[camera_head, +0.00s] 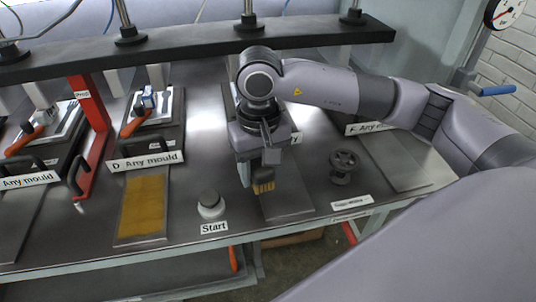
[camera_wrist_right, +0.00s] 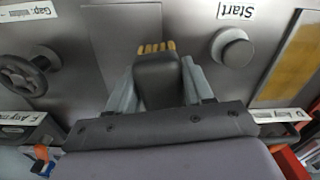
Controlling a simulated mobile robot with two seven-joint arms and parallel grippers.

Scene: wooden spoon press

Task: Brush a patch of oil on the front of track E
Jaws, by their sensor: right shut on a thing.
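My right gripper (camera_head: 258,166) is shut on a brush with a dark body and tan bristles (camera_head: 264,187). The brush hangs bristles down over the front part of track E (camera_head: 287,198), a bare grey plate; I cannot tell whether they touch. The wrist view shows the brush body (camera_wrist_right: 157,80) between the fingers, with the bristles (camera_wrist_right: 157,47) over the plate (camera_wrist_right: 125,30). No oil shows on the visible part of track E. Its back part and most of its label are hidden by my right arm. My left gripper is not in view.
Track D (camera_head: 121,213) at left carries a yellow oil layer (camera_head: 145,205). The Start button (camera_head: 211,204) stands between tracks D and E. A dark handwheel (camera_head: 343,165) stands right of E, beside bare track F (camera_head: 400,172). A dark beam (camera_head: 200,46) crosses behind.

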